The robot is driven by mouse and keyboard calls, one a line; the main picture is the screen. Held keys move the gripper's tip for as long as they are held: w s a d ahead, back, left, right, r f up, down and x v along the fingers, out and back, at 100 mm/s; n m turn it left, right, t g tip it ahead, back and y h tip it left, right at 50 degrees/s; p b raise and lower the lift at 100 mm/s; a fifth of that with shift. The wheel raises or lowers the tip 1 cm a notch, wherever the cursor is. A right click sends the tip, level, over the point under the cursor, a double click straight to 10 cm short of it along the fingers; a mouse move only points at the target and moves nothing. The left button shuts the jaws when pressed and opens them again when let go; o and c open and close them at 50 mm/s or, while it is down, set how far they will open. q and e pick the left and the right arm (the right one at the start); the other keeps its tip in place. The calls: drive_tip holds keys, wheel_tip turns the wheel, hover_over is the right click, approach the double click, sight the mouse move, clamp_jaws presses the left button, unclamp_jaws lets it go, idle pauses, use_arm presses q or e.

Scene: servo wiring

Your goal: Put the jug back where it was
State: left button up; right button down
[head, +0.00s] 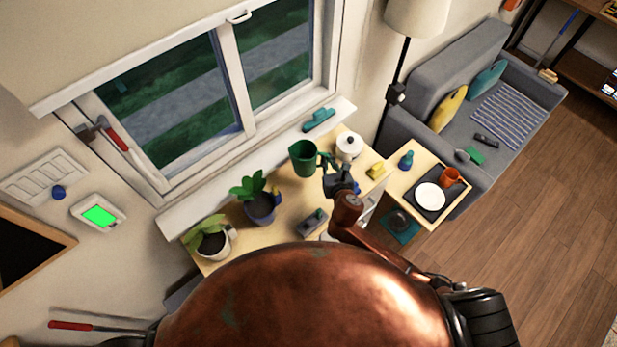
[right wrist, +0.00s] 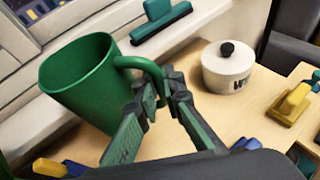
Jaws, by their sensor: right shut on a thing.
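The green jug (head: 303,157) is near the window end of the wooden table in the head view. It also shows in the right wrist view (right wrist: 80,80), tilted in that picture, with its open mouth to the upper left. My right gripper (head: 333,178) is shut on the jug's handle; in the right wrist view its fingers (right wrist: 158,90) close around the handle. I cannot tell whether the jug's base touches the table. My left gripper does not show.
A white lidded pot (head: 348,146) stands right of the jug, with a yellow object (head: 376,170) nearby. Potted plants (head: 261,207) stand to the left. A teal brush-like object (head: 319,119) lies on the windowsill. A grey object (head: 313,221) lies on the table in front.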

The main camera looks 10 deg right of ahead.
use_arm(q)
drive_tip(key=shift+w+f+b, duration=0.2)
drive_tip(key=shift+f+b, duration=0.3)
drive_tip(key=shift+b, duration=0.15)
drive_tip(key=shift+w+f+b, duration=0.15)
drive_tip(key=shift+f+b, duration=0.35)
drive_tip(key=shift+b, duration=0.15)
use_arm(e)
drive_tip(key=shift+w+d+f, duration=0.1)
drive_tip(key=shift+d+f, duration=0.1)
drive_tip(key=shift+f, duration=1.65)
drive_tip(key=shift+w+d+f, duration=0.1)
drive_tip(key=shift+d+f, duration=0.15)
drive_tip(key=shift+f, duration=1.55)
drive_tip(key=shift+d+f, duration=0.2)
drive_tip(key=shift+f, duration=1.65)
drive_tip(key=shift+f, duration=0.2)
drive_tip(key=c, duration=2.1)
unclamp_jaws()
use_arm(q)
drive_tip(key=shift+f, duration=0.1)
use_arm(e)
drive_tip(key=shift+r, duration=0.1)
